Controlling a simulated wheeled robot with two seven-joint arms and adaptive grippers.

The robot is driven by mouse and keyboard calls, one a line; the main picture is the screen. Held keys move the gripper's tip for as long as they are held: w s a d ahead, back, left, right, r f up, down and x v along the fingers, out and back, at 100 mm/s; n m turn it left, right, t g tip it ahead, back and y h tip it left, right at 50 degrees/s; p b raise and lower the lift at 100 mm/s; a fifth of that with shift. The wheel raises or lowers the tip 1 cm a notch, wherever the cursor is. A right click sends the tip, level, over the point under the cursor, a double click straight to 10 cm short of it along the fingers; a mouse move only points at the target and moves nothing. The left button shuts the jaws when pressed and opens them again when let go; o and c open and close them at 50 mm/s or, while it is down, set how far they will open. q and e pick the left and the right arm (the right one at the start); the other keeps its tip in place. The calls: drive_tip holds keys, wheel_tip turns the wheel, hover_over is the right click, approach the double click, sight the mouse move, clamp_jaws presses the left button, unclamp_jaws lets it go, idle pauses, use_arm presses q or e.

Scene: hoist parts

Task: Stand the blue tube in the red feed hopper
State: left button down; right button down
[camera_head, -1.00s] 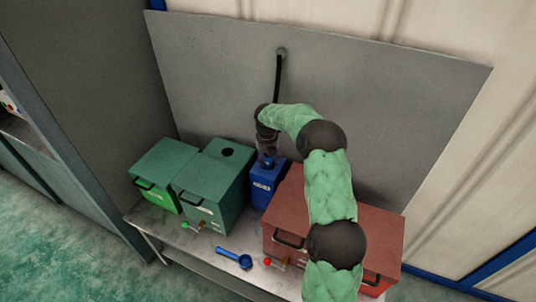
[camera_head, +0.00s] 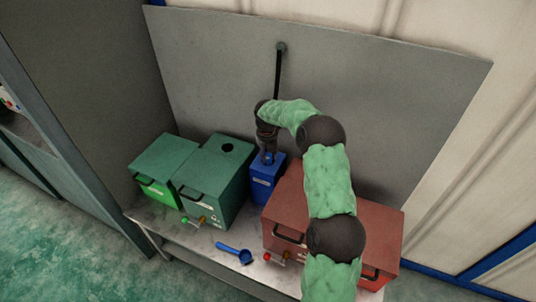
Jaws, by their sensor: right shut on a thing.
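My right gripper (camera_head: 267,153) points down at the top of the blue box (camera_head: 264,186). It is shut on a small blue thing, likely the blue tube (camera_head: 268,159), of which only a little shows at the box's top. I cannot tell how deep it sits in the box. The red housing (camera_head: 287,205), likely the red feed hopper, stands to the right of the blue box. My right arm crosses in front of it and hides its middle and any opening there. My left gripper is not in view.
Two green boxes (camera_head: 212,172) stand left of the blue box; the taller has a round hole on top. A blue scoop-like tool (camera_head: 236,253) lies on the bench (camera_head: 195,240) in front. A black cable (camera_head: 278,75) hangs on the grey back panel (camera_head: 390,100).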

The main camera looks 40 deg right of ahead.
drive_tip(key=shift+r+p, duration=5.4)
drive_tip(key=shift+r, duration=1.45)
drive_tip(key=shift+f, duration=0.1)
